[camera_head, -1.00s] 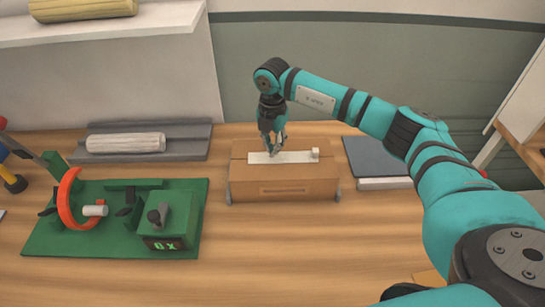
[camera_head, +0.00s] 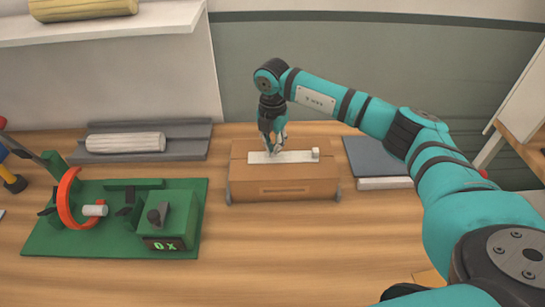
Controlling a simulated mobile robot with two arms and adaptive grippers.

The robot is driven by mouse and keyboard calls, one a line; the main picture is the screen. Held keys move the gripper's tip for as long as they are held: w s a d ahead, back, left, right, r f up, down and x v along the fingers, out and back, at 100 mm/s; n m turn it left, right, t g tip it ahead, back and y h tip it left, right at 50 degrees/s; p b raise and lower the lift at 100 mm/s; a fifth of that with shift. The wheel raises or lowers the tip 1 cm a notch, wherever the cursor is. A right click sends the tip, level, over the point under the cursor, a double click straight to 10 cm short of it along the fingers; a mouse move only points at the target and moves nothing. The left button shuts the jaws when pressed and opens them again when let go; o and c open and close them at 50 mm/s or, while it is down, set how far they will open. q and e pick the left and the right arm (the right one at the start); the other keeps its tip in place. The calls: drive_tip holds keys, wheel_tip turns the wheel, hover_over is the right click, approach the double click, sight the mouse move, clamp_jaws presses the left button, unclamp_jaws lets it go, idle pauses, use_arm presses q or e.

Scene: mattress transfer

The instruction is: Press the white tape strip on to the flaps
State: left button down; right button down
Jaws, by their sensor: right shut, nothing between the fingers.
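A brown cardboard box (camera_head: 284,183) sits on the wooden table in the middle of the view. Its top flaps (camera_head: 325,170) are closed flat. The white tape strip (camera_head: 297,157) lies along the top of the box, with a small pale block or roll (camera_head: 315,153) at its right end. My right gripper (camera_head: 274,151) is shut and empty, pointing down with its fingertips at the strip, left of its middle. I cannot tell whether the tips touch the strip. My left gripper is not in view.
A green board (camera_head: 60,243) with an orange ring (camera_head: 66,197) and a small display lies left of the box. A grey tray (camera_head: 185,143) holding a pale roll (camera_head: 126,142) is behind it. A dark slab (camera_head: 373,157) lies right of the box. Bare table lies in front.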

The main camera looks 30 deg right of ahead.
drive_tip(key=shift+f+b, duration=0.55)
drive_tip(key=shift+f, duration=0.5)
idle(0.5)
drive_tip(key=shift+r+p, duration=2.45)
drive_tip(key=shift+r, duration=1.15)
